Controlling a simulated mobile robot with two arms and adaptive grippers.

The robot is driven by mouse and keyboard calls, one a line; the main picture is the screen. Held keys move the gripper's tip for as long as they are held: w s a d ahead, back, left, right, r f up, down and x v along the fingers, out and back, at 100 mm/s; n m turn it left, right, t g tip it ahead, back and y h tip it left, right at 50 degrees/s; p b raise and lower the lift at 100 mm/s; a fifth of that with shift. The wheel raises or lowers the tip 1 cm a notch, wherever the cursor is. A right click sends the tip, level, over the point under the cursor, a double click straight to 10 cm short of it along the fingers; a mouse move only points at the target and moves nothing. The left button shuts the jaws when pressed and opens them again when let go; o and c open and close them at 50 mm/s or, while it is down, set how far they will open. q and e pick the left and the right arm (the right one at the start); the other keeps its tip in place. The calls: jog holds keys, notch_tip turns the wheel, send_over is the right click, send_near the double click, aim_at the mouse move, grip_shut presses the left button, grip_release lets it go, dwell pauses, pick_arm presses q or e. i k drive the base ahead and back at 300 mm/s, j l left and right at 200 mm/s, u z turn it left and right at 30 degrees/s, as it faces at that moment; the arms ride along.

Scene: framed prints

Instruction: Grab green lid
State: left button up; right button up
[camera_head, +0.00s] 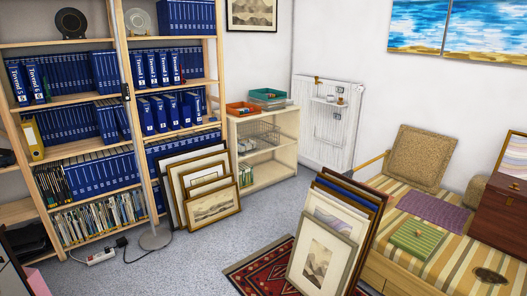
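A flat green square piece (417,239) with pale stripes lies on the striped daybed cushion (455,262) at the right. A small mark or knob shows near its middle; it looks like the green lid, but I cannot be sure. A green tray-like item (268,95) sits on top of the low wooden shelf at the back. Neither of my grippers shows in this view.
Framed prints (322,252) lean in a stack in front of the daybed, on a red rug (257,268). More frames (213,206) lean by the bookshelf. A purple cloth (433,210) and a brown chest (500,218) are near the green piece. Grey floor is open at centre.

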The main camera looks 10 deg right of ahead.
aim_at(418, 239)
jog(key=i+l+z, duration=0.15)
jog(key=z, duration=0.3)
jog(key=i+z, duration=0.55)
jog(key=z, duration=0.3)
jog(key=i+j+z, duration=0.15)
jog(key=z, duration=0.3)
jog(key=i+j+z, duration=0.25)
jog(key=z, duration=0.2)
jog(key=i, duration=0.05)
